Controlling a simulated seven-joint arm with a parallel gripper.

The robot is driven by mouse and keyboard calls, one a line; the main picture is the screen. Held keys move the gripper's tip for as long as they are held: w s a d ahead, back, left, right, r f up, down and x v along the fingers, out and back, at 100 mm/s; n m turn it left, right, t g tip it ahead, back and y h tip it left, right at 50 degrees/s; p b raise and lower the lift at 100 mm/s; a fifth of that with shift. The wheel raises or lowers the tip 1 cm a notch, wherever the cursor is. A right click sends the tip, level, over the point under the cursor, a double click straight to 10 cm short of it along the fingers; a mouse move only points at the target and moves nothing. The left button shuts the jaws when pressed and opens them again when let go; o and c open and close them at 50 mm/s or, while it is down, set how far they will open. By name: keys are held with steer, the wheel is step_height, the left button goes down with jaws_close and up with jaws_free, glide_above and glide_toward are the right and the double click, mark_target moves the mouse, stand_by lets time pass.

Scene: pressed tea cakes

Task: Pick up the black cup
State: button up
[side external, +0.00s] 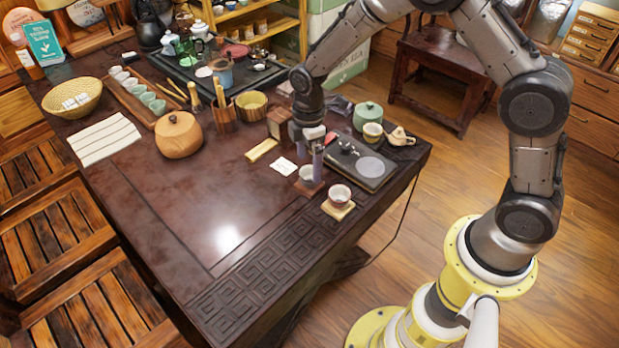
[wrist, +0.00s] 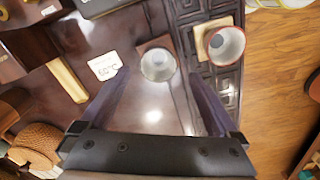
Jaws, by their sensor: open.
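No cup shows clearly as black. A small cup (wrist: 158,64) with a pale grey inside stands upright on a brown square coaster (wrist: 147,44) in the wrist view; its outer colour is hard to tell. In the side view this cup (side external: 306,174) is partly hidden by a finger. My gripper (side external: 315,160) points down over it, open and empty. In the wrist view its two dark purple fingers (wrist: 155,76) are spread to either side of the cup's near edge. I cannot tell the height gap between fingertips and cup.
A red-rimmed cup (side external: 340,194) on a light coaster stands close by to the right. A white card (side external: 284,166) lies left. The table's front left is clear.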

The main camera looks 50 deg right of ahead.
mark_target(309, 174)
steer(key=f, duration=0.5)
steer(key=shift+d, duration=0.2)
steer(key=c, duration=1.4)
